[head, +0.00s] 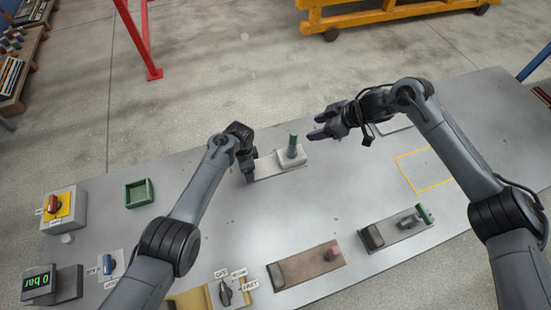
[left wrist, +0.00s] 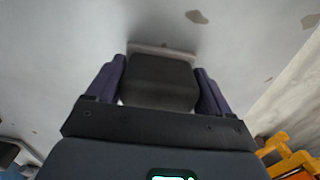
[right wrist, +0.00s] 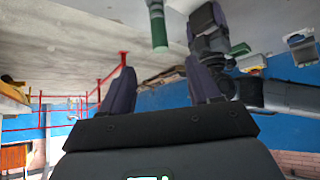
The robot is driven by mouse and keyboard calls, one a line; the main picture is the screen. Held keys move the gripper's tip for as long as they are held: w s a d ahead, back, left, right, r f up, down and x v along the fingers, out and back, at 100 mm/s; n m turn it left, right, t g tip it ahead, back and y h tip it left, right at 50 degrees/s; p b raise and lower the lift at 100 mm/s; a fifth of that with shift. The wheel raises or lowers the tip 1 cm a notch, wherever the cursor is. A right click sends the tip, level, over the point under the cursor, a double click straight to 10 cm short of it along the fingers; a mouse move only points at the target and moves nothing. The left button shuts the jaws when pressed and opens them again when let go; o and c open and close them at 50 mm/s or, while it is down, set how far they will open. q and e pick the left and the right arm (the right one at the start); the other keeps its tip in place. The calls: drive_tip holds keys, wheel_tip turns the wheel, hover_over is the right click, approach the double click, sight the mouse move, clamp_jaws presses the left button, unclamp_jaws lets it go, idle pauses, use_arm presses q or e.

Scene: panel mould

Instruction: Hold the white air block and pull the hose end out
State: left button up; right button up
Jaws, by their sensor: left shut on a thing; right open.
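The white air block (head: 290,158) sits on a plate at the far middle of the table. A hose end with a green sleeve (head: 293,141) stands upright in it; the sleeve also shows at the top of the right wrist view (right wrist: 158,28). My left gripper (head: 247,172) is shut on a dark grey block (left wrist: 160,80) at the left end of that plate. The fingers lie on both sides of it. My right gripper (head: 323,126) is open and empty, to the right of the hose end and apart from it. Its fingers (right wrist: 161,78) are widely spread.
Two similar plates stand nearer, one with a red fitting (head: 333,252), one with a green-ended fitting (head: 422,214). A green tray (head: 139,193), a red rotary switch (head: 54,206) and a gauge reading 0 bar (head: 38,282) are left. A yellow outlined area (head: 426,170) is clear.

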drive_tip(key=w+d+r+n+t+h, duration=0.2)
drive_tip(key=w+d+r+n+h, duration=0.25)
drive_tip(key=w+d, duration=0.3)
drive_tip(key=w+d+r+n+t+h, duration=0.3)
drive_tip(key=w+d+h, duration=0.3)
drive_tip(key=w+d, duration=0.15)
drive_tip(key=g+y, duration=0.4)
drive_tip(key=g, duration=0.5)
approach(293, 142)
drive_tip(key=shift+w+d+n+h, duration=0.1)
drive_tip(key=shift+w+n+h, duration=0.15)
drive_tip(key=shift+w+n, duration=0.4)
drive_tip(key=shift+w+f, duration=0.1)
drive_tip(key=shift+f, duration=5.85)
